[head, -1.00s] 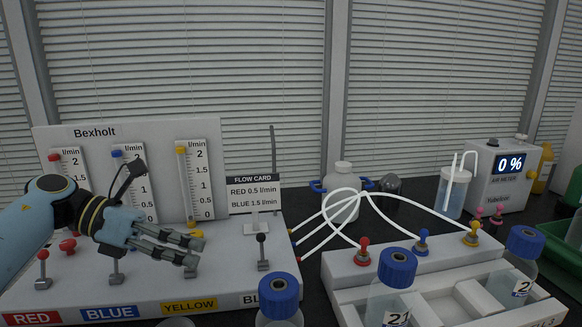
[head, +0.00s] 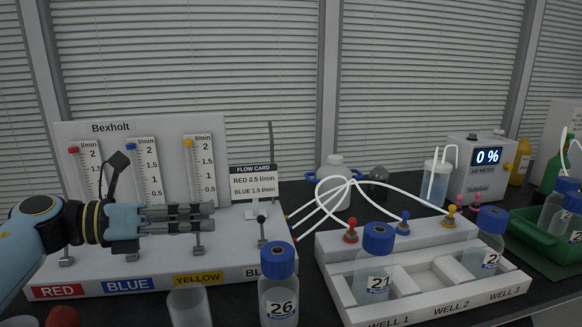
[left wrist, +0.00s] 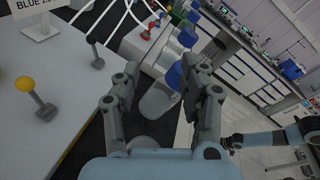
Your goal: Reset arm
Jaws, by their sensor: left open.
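My left gripper (head: 210,218) is in front of the Bexholt flow panel (head: 80,155) in the head view, level and pointing right. In the left wrist view its two fingers (left wrist: 167,78) stand apart with nothing held between them. It hides parts of the valve levers and the lower gauges. A blue-capped bottle (left wrist: 160,100) shows beyond and between the fingers, apart from them. At the lower right of the left wrist view, an arm like mine ends in a dark gripper (left wrist: 233,145), too small to tell its jaws.
Bottle 26 (head: 279,290) and an empty beaker (head: 188,306) stand in front of the panel. A black lever (head: 262,230) and the flow card (head: 253,182) are right of the fingers. The white well rack (head: 420,315) holds two bottles; white tubes arch behind it.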

